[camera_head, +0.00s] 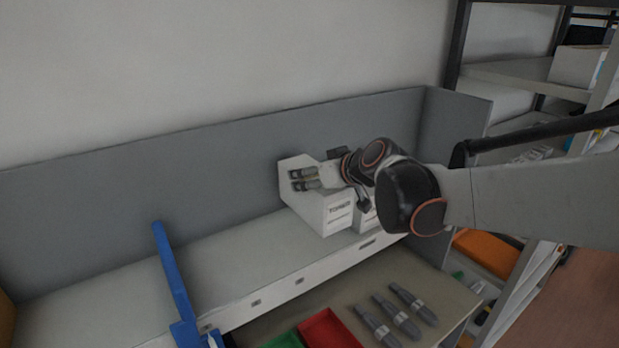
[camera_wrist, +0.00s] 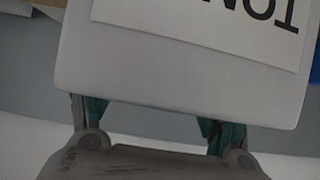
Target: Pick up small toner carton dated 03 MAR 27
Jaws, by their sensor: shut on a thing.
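A white carton (camera_wrist: 180,75) fills the upper middle of the wrist view. Its pale label (camera_wrist: 205,25) shows part of large dark print, cut off by the frame; no date can be read. My gripper (camera_wrist: 152,116) is shut on this carton, with a teal-padded finger at each side of its near end. In the head view my gripper (camera_head: 304,179) is over the grey shelf, against a white carton surface (camera_head: 292,163). A white carton with dark print (camera_head: 338,216) stands there, and another (camera_head: 370,222) is partly hidden by my arm. Their dates are too small to read.
A grey back panel (camera_head: 130,150) rises behind the shelf (camera_head: 115,285). A blue upright piece (camera_head: 172,270) stands to the left. The shelf between blue piece and cartons is clear.

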